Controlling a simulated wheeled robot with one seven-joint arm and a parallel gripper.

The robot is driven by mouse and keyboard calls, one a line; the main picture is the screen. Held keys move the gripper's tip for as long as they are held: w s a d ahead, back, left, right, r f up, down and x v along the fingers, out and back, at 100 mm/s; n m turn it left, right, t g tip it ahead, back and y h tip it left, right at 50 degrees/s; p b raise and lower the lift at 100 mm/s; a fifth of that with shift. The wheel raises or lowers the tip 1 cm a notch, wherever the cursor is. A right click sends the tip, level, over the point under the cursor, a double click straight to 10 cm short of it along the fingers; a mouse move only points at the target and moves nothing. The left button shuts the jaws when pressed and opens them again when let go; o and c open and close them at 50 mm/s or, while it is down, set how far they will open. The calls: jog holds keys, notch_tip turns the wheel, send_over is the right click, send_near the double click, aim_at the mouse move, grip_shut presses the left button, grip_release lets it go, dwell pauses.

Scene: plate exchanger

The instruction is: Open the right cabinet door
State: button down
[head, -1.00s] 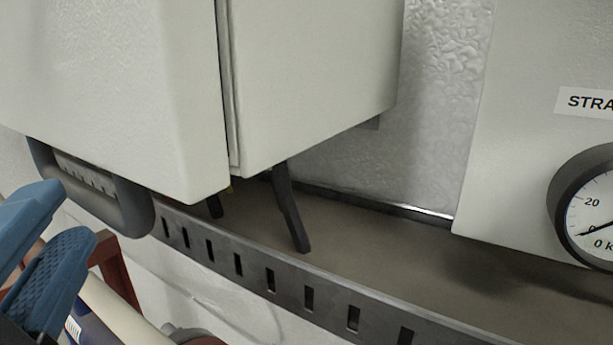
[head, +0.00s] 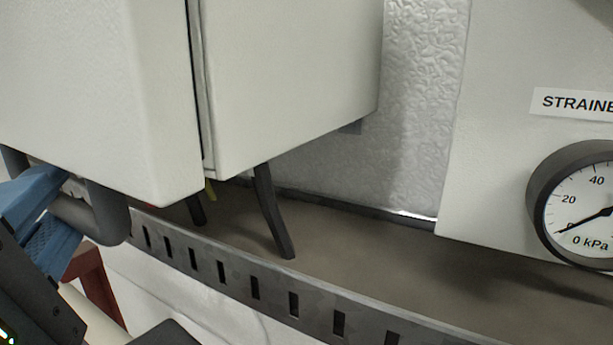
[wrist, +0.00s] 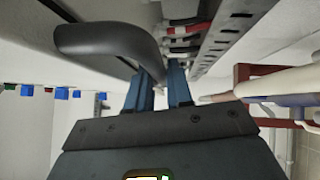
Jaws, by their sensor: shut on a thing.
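A pale grey cabinet door (head: 90,100) fills the upper left of the head view. A dark seam separates it from the cabinet body (head: 290,80). A dark grey U-shaped handle (head: 108,215) hangs at the door's lower edge. It also shows in the wrist view (wrist: 105,40), running in front of my fingers. My gripper (head: 52,205), with blue fingers, is shut on the handle bar at the left. In the wrist view my gripper (wrist: 160,80) has its fingertips partly hidden behind the handle. The door's far left side is out of view.
A slotted metal tray (head: 255,285) runs below the cabinet, with a black cable (head: 272,210) dropping into it. A panel with a round gauge (head: 585,205) and a "STRAINE…" label stands at right. Red frame parts and a pale pipe (wrist: 275,85) lie beside my gripper.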

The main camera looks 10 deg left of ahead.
dwell(0.3)
jog(key=s+a+m+t+h+p, duration=0.1)
jog(key=s+a+m+h+p, duration=0.2)
jog(key=s+a, duration=1)
jog(key=s+m+h, duration=0.2)
jog(key=s+h, duration=0.2)
jog(key=h, duration=0.1)
jog(key=shift+a+h, duration=0.3)
jog(key=shift+f, duration=0.1)
jog(key=c, duration=1.4)
grip_release()
jog(key=shift+s, duration=0.1)
jog(key=shift+t, duration=0.3)
